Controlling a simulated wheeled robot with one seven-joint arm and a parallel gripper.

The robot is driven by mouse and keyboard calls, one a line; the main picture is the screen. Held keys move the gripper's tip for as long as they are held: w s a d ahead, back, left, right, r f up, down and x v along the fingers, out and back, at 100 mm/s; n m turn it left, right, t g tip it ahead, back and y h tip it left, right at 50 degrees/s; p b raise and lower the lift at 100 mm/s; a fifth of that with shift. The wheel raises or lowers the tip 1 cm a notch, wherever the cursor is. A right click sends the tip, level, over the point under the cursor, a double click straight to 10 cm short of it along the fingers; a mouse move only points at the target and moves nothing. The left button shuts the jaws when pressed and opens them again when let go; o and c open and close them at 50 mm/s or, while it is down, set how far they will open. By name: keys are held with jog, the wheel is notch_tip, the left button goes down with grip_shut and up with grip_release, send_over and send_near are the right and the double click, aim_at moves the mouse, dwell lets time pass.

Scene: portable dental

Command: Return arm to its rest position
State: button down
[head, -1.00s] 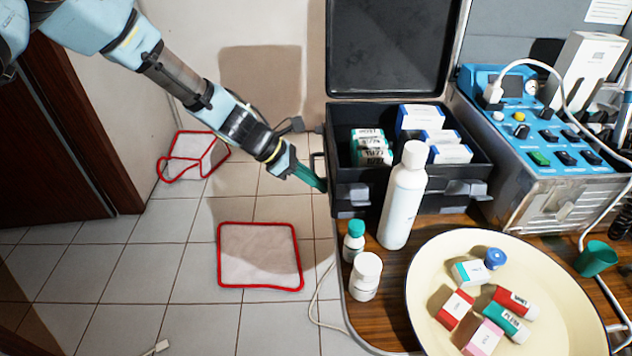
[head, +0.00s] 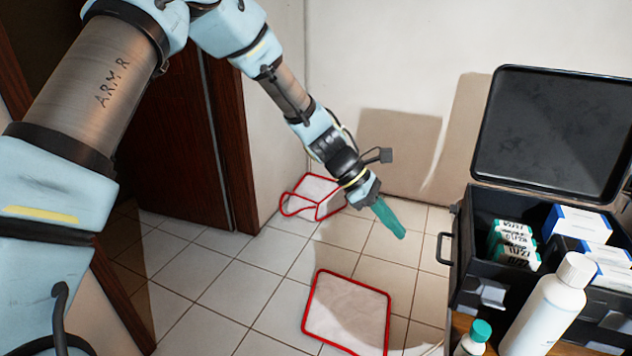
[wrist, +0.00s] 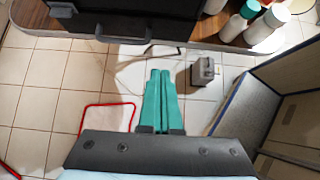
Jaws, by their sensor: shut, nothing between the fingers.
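My gripper (head: 399,230) has green fingers and is shut with nothing between them. In the head view it hangs over the tiled floor, to the left of the open black case (head: 462,250) and apart from it. My arm comes down from the upper left. In the wrist view the two green fingers of my gripper (wrist: 158,75) lie side by side, pointing toward the counter edge and the case's handle.
The case holds several boxes (head: 513,240). A white bottle (head: 547,315) and a teal-capped bottle (head: 477,340) stand in front of it. The wrist view shows a grey box (wrist: 203,72) and a bin-like panel (wrist: 245,110).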

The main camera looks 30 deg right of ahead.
jog(key=w+a+r+m+t+y, duration=0.1)
jog(key=w+a+r+m+t, duration=0.15)
jog(key=w+a, duration=0.8)
jog(key=w+a+r+m+t+y, duration=0.1)
jog(key=w+a+t, duration=0.2)
jog(key=w+a, duration=0.7)
jog(key=s+a+r+m+t+y, duration=0.1)
jog(key=a+r, duration=0.1)
jog(key=a, duration=0.8)
jog(key=s+a+r+m+t+y+p, duration=0.1)
jog(key=a+m, duration=0.1)
jog(key=a, duration=0.8)
jog(key=s+a+r+m+t, duration=0.1)
jog(key=a+r, duration=0.1)
jog(key=a, duration=0.8)
jog(key=shift+a+r+t+y+p, duration=0.3)
jog(key=shift+a+t+y+p, duration=0.05)
jog(key=shift+a+y, duration=0.05)
jog(key=c, duration=1.6)
grip_release()
